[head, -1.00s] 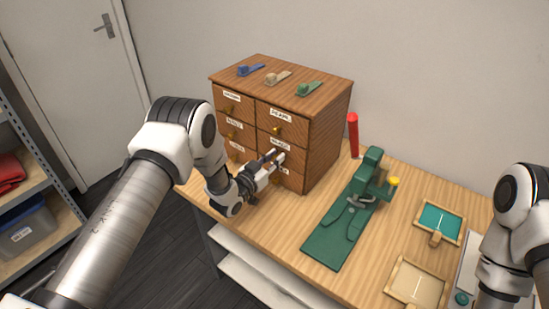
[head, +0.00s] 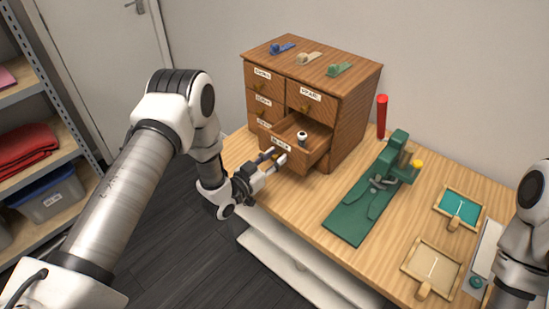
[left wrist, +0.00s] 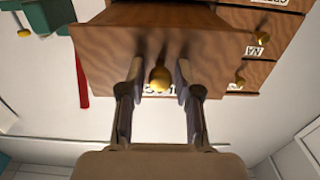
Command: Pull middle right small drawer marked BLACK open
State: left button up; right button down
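The middle right small drawer (head: 312,156) stands pulled out of the wooden cabinet. Its front carries a label that looks like BLACK, partly covered by my left gripper. A small white and dark item (head: 302,137) is inside it. In the left wrist view, its brass knob (left wrist: 158,78) sits between my left fingers, with a visible gap on each side. My left gripper (head: 273,158) is open around the knob, at the drawer front; it also shows in the left wrist view (left wrist: 158,85). My right arm shows at the right edge; its gripper is out of view.
The cabinet (head: 350,110) has several labelled drawers and three coloured items on top. A green press-like tool (head: 365,205), a red cylinder (head: 382,117) and two shallow frames (head: 459,208) stand to the right on the table. A shelf (head: 60,160) stands at far left.

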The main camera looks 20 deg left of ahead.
pick_arm(q)
jog(key=shift+s+a, duration=0.1)
jog(key=shift+s, duration=0.1)
jog(key=shift+s+a, duration=0.15)
jog(key=shift+s, duration=0.2)
jog(key=v, duration=1.1)
jog(key=shift+s+r, duration=0.1)
